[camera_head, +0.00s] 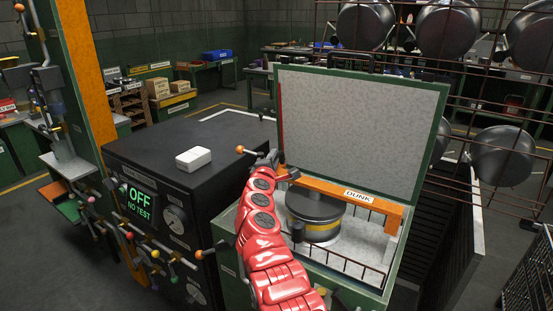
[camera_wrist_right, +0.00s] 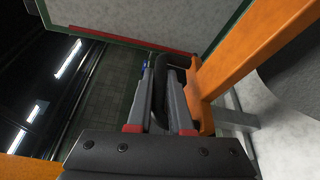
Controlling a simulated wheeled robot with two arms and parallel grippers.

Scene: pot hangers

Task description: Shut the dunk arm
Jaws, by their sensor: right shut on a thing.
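The dunk arm (camera_head: 378,207) is an orange bar labelled DUNK. It lies across the open green tank, above a dark pot with a yellow band (camera_head: 322,232). In the right wrist view the orange bar (camera_wrist_right: 245,55) runs up to the right from my fingers. My right gripper (camera_head: 281,165) is at the bar's left end. In the right wrist view its fingers (camera_wrist_right: 165,102) are shut around a black handle (camera_wrist_right: 159,72) beside the orange bar. My red right arm hides part of the tank's left side. My left gripper is not in view.
The tank's grey lid panel (camera_head: 360,120) stands raised behind the bar. A black tester box (camera_head: 150,165) reading OFF, NO TEST stands left, with a white box (camera_head: 194,159) on top. A rack with hanging pans (camera_head: 503,155) is at right.

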